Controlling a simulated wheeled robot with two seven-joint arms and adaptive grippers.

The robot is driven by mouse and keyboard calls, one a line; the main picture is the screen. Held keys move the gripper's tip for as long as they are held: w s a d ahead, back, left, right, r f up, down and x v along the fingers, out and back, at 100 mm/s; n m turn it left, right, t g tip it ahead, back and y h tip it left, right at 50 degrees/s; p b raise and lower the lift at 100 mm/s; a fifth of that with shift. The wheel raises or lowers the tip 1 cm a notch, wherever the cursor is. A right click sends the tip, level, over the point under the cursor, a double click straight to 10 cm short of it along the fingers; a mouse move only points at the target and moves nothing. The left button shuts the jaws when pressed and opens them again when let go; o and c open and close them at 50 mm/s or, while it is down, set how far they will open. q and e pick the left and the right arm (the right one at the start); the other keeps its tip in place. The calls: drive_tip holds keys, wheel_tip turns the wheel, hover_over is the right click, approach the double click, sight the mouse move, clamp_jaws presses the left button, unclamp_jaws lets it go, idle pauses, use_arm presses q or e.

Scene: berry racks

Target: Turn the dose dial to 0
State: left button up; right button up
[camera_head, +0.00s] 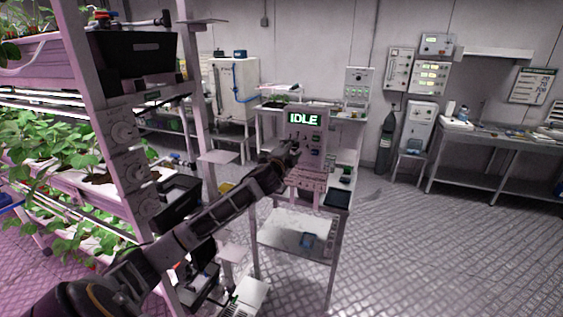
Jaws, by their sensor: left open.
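A grey control box (304,170) with a lit green "IDLE" display (303,118) stands on a small bench in the middle of the view. Its front panel has several small green and dark controls (315,139) below the display. My left arm reaches from the lower left, and my left gripper (292,153) is open at the left part of this panel. The gripper covers that part of the panel, so I cannot make out the dose dial or its setting, nor whether the fingers touch anything. My right gripper is not in view.
A plant rack post with several round knobs (137,173) stands at the left, close to my arm. A dark tablet (338,198) lies on the bench right of the box. A gas cylinder (386,142) stands by the back wall. The floor (420,255) at right is clear.

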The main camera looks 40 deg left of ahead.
use_arm(q)
drive_tip(key=v, duration=1)
idle(0.7)
drive_tip(key=shift+a, duration=0.1)
idle(0.5)
